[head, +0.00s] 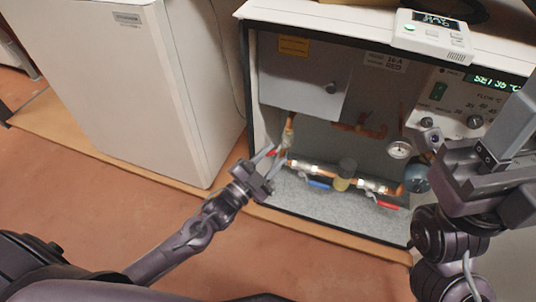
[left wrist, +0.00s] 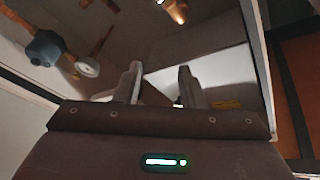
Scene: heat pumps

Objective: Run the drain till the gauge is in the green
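The round white gauge (head: 400,150) is on the pipework at the right of the open cabinet; it also shows in the left wrist view (left wrist: 87,67). Its needle and coloured zones are too small to read. A blue lever (head: 318,185) and a red lever (head: 387,205) sit on the low copper pipe. Another red handle (head: 271,153) is partly hidden by my left gripper (head: 272,157). That gripper is open at the cabinet's left front, its fingers (left wrist: 160,85) apart with nothing seen between them. My right gripper (head: 505,140) is close at the right; its fingertips are unclear.
The cabinet holds a grey box (head: 303,80), a blue round part (head: 416,175) and a control panel (head: 470,102) with a lit display. A white thermostat (head: 433,34) lies on top. A large white unit (head: 130,90) stands left. The brown floor in front is clear.

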